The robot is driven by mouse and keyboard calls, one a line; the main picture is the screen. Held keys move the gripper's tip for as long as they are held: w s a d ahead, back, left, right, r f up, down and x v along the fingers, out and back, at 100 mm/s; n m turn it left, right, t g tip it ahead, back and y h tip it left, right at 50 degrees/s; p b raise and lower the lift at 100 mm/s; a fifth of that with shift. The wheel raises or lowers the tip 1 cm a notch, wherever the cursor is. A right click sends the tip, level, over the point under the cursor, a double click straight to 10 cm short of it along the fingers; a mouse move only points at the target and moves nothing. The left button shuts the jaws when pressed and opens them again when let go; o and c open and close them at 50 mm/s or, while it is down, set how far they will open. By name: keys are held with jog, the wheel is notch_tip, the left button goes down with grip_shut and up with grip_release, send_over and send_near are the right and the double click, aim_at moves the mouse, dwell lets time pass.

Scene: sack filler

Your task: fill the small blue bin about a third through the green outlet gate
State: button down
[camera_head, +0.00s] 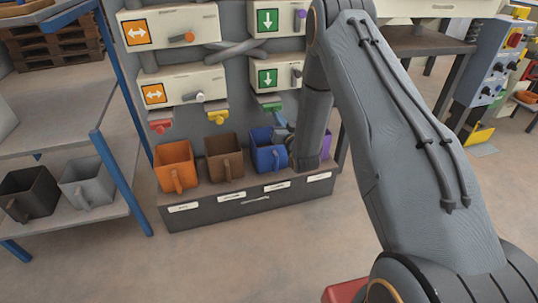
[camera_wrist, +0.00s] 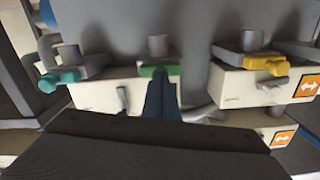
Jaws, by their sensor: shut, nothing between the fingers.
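The blue bin (camera_head: 264,157) stands upright on a dark grey bench, roughly below the green outlet gate (camera_head: 271,106). Its handle faces front; I cannot see its contents. The green gate also shows in the wrist view (camera_wrist: 147,71), under a grey spout. My gripper (camera_head: 282,131) is at the blue bin's upper right in the head view, partly hidden by my arm. In the wrist view its dark blue fingers (camera_wrist: 162,79) are shut and empty, with their tips overlapping the green gate. I cannot tell whether they touch it.
An orange bin (camera_head: 174,167) and a brown bin (camera_head: 223,157) stand left of the blue one; a purple bin (camera_head: 326,144) is mostly hidden. Red (camera_head: 160,127), yellow (camera_head: 217,117) and teal (camera_wrist: 62,78) gates are nearby.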

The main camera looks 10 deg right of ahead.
jog(key=s+p, duration=0.4)
jog(key=s, duration=0.4)
jog(key=shift+s+d+p, duration=0.3)
jog(key=shift+d+p, duration=0.1)
jog(key=s+a+r+n+g, duration=0.2)
jog(key=s+a+r+g, duration=0.4)
jog(key=a+r+g, duration=0.45)
jog(key=s+r+n+g, duration=0.1)
jog(key=s+r+g, duration=0.25)
jog(key=s, duration=0.85)
jog(key=s+a+r+g+h+p, duration=0.15)
jog(key=s+r, duration=0.35)
jog(key=s, duration=0.7)
jog(key=s+d+r+n+g+y, duration=0.1)
jog(key=s+r+g, duration=0.3)
jog(key=s, duration=0.9)
jog(key=d+r+m+t+h+p, duration=0.1)
jog(key=d+r+m+p, duration=0.1)
jog(key=d+r+p, duration=0.6)
jog(key=r+p, duration=0.1)
jog(key=p, duration=0.6)
jog(key=shift+w+p, duration=0.25)
jog(key=shift+p, duration=0.1)
